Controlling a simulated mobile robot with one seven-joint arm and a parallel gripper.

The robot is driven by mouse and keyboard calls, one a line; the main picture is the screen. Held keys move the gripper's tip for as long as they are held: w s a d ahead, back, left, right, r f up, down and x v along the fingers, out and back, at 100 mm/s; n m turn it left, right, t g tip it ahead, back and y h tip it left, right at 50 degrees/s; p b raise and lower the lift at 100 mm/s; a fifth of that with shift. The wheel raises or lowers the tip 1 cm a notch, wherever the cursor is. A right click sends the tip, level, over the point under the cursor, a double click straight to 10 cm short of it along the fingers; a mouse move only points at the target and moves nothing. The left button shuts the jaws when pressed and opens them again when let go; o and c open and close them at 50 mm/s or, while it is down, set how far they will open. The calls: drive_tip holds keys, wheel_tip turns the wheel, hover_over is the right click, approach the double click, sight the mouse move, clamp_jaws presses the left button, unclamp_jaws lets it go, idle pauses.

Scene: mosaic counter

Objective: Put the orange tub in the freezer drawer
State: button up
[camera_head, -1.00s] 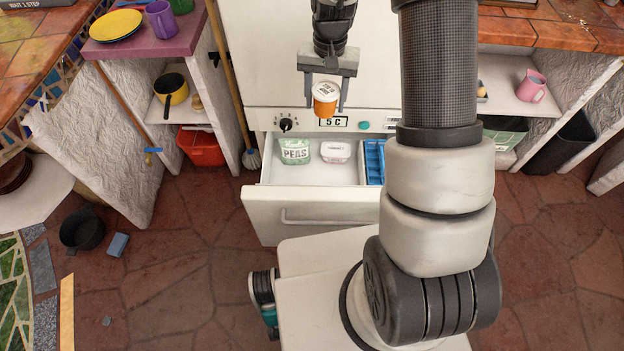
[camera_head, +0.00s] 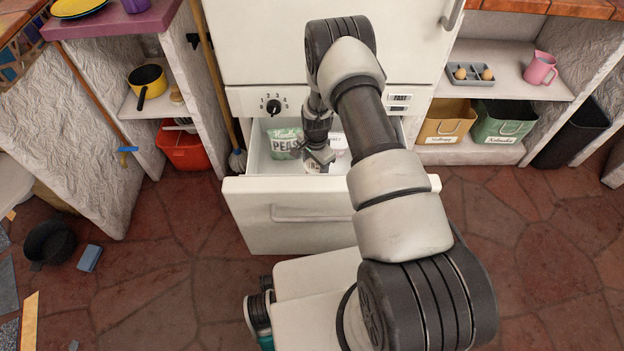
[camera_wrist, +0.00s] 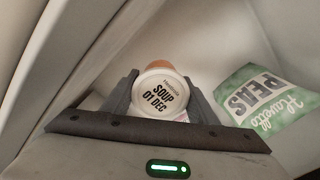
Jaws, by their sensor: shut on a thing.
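The orange tub (camera_wrist: 160,93) has a white lid marked "SOUP 01 DEC" and stands between the fingers of my gripper (camera_wrist: 158,98) in the wrist view. My gripper is shut on it. In the head view my gripper (camera_head: 318,160) is down inside the open freezer drawer (camera_head: 300,214), toward its front. The tub is mostly hidden there by my wrist. I cannot tell whether the tub touches the drawer floor.
A green peas bag (camera_head: 285,143) lies in the drawer left of my gripper, and also shows at right in the wrist view (camera_wrist: 262,100). A white and pink tub (camera_head: 339,143) is partly hidden behind my gripper. The drawer's right side is hidden by my arm.

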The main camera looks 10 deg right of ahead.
wheel_tip(320, 180, down, 7)
drive_tip(key=shift+f+b, duration=0.2)
drive_tip(key=shift+b, duration=0.75)
drive_tip(key=shift+f, duration=0.15)
drive_tip(key=o, duration=1.2)
